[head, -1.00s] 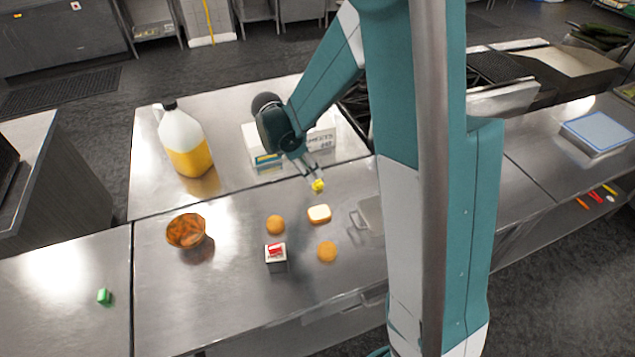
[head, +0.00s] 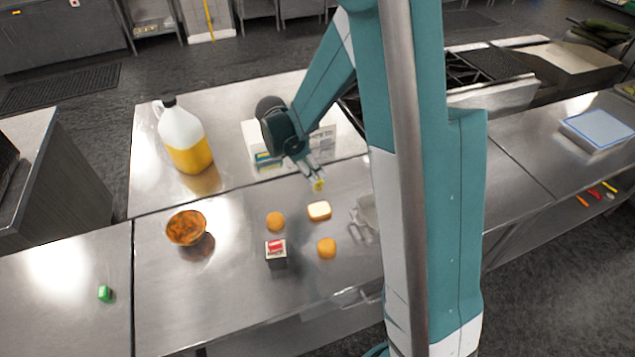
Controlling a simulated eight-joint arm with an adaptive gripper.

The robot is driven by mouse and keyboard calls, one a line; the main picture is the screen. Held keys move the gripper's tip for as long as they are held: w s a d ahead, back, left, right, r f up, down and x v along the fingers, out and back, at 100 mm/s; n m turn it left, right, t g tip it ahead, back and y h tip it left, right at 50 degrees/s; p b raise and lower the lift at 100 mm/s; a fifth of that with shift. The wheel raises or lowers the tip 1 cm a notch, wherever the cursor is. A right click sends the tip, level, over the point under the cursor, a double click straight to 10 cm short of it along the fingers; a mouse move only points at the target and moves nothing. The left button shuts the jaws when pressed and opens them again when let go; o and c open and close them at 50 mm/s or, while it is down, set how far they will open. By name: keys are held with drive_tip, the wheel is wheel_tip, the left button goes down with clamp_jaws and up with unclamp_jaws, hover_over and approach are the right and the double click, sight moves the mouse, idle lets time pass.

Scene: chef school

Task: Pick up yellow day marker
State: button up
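The yellow day marker (head: 319,186) is a small yellow piece near the middle of the steel counter, at the tips of my gripper (head: 317,180). The grey fingers reach down from the upper left and partly cover it. The fingertips look to be at or around the marker. It is too small in view to tell whether they are closed on it, or whether it is resting on the counter.
A pale bread-like block (head: 319,210), round orange-brown items (head: 276,221) and a dark box with a red top (head: 275,254) lie close by. A white box (head: 328,140) is behind the gripper.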

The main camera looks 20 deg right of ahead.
drive_tip(key=shift+f, duration=0.1)
drive_tip(key=shift+x, duration=2.5)
drive_tip(key=c, duration=0.9)
